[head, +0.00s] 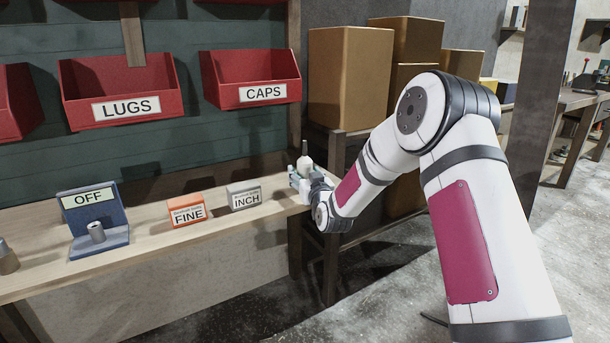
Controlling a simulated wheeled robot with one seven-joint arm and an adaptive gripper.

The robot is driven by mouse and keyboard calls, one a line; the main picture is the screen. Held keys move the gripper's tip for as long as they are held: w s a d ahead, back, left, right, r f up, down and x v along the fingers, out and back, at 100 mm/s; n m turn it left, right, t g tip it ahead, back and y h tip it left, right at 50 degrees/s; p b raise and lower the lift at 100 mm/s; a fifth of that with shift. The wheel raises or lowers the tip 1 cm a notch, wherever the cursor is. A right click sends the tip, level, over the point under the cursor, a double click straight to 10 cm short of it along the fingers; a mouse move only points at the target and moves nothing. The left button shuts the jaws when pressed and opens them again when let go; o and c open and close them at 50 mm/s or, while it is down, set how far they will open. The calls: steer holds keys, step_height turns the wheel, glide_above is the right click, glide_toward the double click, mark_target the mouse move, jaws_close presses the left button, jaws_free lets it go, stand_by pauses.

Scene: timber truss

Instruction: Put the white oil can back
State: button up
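The white oil can (305,162) shows at the right end of the wooden bench, with its pale body and thin spout pointing up. It looks upright. My gripper (301,180) is right at the can, and it covers the can's lower part. The fingers are small and partly hidden, so I cannot tell whether they are closed on the can or only around it. I also cannot tell whether the can rests on the bench.
On the bench (140,226) stand a blue holder marked OFF (92,218) with a metal cylinder, an orange FINE box (187,209) and a grey INCH box (244,197). Red LUGS (118,90) and CAPS (250,78) bins hang above. Cardboard boxes (350,78) stand behind my arm.

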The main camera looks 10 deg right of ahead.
steer(key=shift+r, duration=0.15)
steer(key=shift+s, duration=0.25)
steer(key=s+r+g, duration=0.2)
steer(key=s+g, duration=0.4)
steer(key=s, duration=1.5)
steer(key=s+r+g+p, duration=0.1)
steer(key=s+r+g, duration=0.2)
steer(key=s, duration=1.8)
steer(key=s+r+g+h+p, duration=0.1)
steer(key=s+r+g, duration=0.2)
steer(key=s, duration=1.9)
steer(key=g, duration=0.5)
steer(key=shift+r+m+g, duration=0.15)
steer(key=shift+m+g, duration=0.15)
